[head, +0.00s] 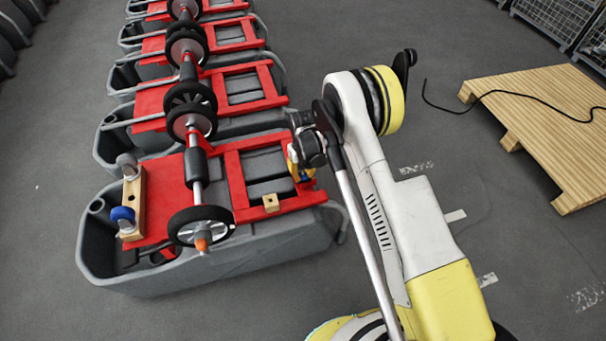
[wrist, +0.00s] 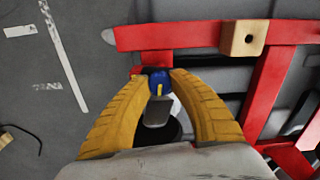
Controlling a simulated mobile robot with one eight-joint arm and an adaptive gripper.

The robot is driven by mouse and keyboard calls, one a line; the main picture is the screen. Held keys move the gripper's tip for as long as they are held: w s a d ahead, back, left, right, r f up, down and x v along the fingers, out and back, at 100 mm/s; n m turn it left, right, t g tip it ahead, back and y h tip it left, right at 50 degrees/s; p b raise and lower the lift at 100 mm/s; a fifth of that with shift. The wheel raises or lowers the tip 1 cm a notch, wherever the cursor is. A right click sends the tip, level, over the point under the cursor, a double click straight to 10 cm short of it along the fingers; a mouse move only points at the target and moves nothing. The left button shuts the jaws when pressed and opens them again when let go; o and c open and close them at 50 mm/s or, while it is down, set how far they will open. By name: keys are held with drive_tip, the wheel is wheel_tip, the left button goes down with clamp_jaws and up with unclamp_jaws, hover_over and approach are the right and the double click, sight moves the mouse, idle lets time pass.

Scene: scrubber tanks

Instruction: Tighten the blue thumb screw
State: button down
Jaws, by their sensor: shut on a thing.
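The blue thumb screw (wrist: 159,84) shows in the wrist view, at the red frame's edge, with a small yellow mark on it. My gripper (wrist: 160,76) has its two yellow fingers closed around the screw, one on each side. In the head view my gripper (head: 301,168) is at the right end of the nearest tank's red frame (head: 234,180). The screw itself is mostly hidden there by my gripper and arm.
A wooden block with a hole (wrist: 243,39) sits on the red frame; it also shows in the head view (head: 271,203). The nearest grey tank (head: 235,268) carries a wheel axle (head: 197,180). More tanks stand behind. A wooden pallet (head: 545,120) with a black cable lies right.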

sight(303, 175)
drive_tip(key=m, duration=0.4)
drive_tip(key=shift+m, duration=2.1)
drive_tip(key=c, duration=1.1)
unclamp_jaws()
wheel_tip(303, 175, up, 12)
